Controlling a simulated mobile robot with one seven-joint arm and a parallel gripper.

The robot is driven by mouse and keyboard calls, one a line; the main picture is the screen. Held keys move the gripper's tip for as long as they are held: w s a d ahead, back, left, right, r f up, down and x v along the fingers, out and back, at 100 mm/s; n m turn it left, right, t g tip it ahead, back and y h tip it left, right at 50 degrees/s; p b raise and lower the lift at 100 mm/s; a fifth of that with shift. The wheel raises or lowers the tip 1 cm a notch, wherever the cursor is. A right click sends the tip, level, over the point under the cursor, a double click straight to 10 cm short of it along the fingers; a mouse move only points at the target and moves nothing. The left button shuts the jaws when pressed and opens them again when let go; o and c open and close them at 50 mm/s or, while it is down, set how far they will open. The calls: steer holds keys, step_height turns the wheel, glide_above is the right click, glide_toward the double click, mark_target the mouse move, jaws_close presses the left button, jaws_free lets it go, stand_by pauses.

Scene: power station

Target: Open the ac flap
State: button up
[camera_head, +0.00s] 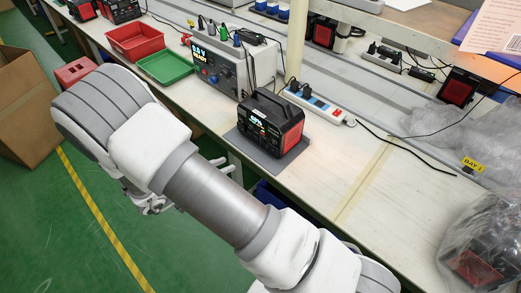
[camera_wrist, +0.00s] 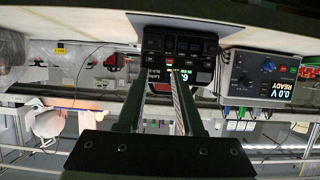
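The black power station (camera_head: 270,125) with a carry handle, red side panel and lit display stands on a grey mat (camera_head: 242,142) near the bench's front edge. The wrist view is upside down and shows the station's dark front (camera_wrist: 178,48), with its display and a row of dark panels or sockets. I cannot tell which panel is the AC flap or whether it is open. My gripper (camera_wrist: 159,78) is open and empty, its fingers pointing towards the station's front. In the head view my gripper is mostly hidden below my arm.
A grey bench supply (camera_head: 222,68) stands left of the station, with red (camera_head: 134,40) and green (camera_head: 165,66) trays beyond. A power strip (camera_head: 316,103) lies behind it. Plastic-wrapped units (camera_head: 480,245) sit at right. The bench top right of the station is mostly clear.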

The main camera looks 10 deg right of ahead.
mark_target(271, 151)
steer(key=x, duration=1.7)
steer(key=shift+d, duration=0.1)
steer(key=shift+c, duration=0.2)
jaws_close()
stand_by(0.6)
